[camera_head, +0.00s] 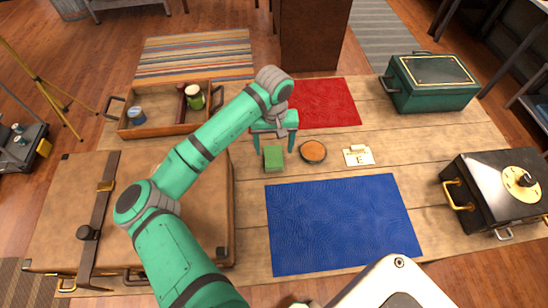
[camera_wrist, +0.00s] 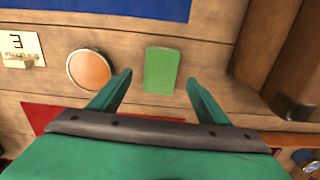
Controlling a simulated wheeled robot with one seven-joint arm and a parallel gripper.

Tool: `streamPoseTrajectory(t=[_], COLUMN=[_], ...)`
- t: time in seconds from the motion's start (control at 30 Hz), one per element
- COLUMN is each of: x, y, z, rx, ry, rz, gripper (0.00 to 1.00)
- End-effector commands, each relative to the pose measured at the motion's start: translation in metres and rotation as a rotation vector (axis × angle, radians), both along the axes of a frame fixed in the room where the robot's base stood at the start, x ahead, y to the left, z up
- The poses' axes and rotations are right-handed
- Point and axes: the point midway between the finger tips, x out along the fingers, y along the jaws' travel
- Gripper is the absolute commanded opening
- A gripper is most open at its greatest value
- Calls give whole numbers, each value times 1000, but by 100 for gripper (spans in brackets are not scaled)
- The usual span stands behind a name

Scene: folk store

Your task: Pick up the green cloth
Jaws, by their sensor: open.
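The green cloth (camera_head: 273,158) is a small folded green block lying flat on the wooden table, left of a round orange-brown disc. In the wrist view the cloth (camera_wrist: 161,70) lies just beyond and between my two fingertips. My gripper (camera_head: 273,147) is open, with its fingers pointing down around the cloth's far side. In the wrist view my gripper (camera_wrist: 158,80) is empty, with one finger on each side of the cloth's line. Nothing hides the cloth in the wrist view.
The orange-brown disc (camera_head: 313,151) and a small card (camera_head: 358,156) lie to the right. A blue mat (camera_head: 343,222) is in front, a red mat (camera_head: 330,103) behind. A large brown case (camera_head: 165,215) stands close on the left. A green box (camera_head: 433,82) and black case (camera_head: 497,190) stand right.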

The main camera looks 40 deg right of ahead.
Motion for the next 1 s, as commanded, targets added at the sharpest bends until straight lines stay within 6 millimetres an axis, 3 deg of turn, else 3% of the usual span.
streamPoseTrajectory(t=[0.3, 0.63, 0.83, 1.0], x=[1, 1, 1, 1], y=[0, -1, -1, -1], z=[-41, -48, -48, -48], rx=[1, -1, 0, 0], ry=[1, 1, 0, 0], rz=[-1, -2, -3, -2], gripper=[70, 70, 26, 26])
